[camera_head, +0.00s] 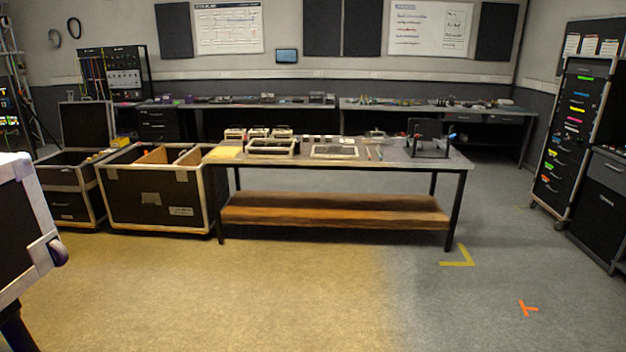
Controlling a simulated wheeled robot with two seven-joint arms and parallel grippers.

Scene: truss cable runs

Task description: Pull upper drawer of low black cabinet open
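A low black cabinet (599,211) stands at the right edge of the view, cut off by the frame. Its upper drawer (605,170) has a light bar handle and looks shut. A lower front panel with another handle is below it. Neither of my grippers is in view.
A tall black drawer rack (568,140) with coloured labels stands beside the cabinet. A workbench (340,160) with a wooden lower shelf is ahead, with open black cases (155,190) to its left. A dark, pale-edged case (15,230) is close at left. The foreground floor (400,300) is clear.

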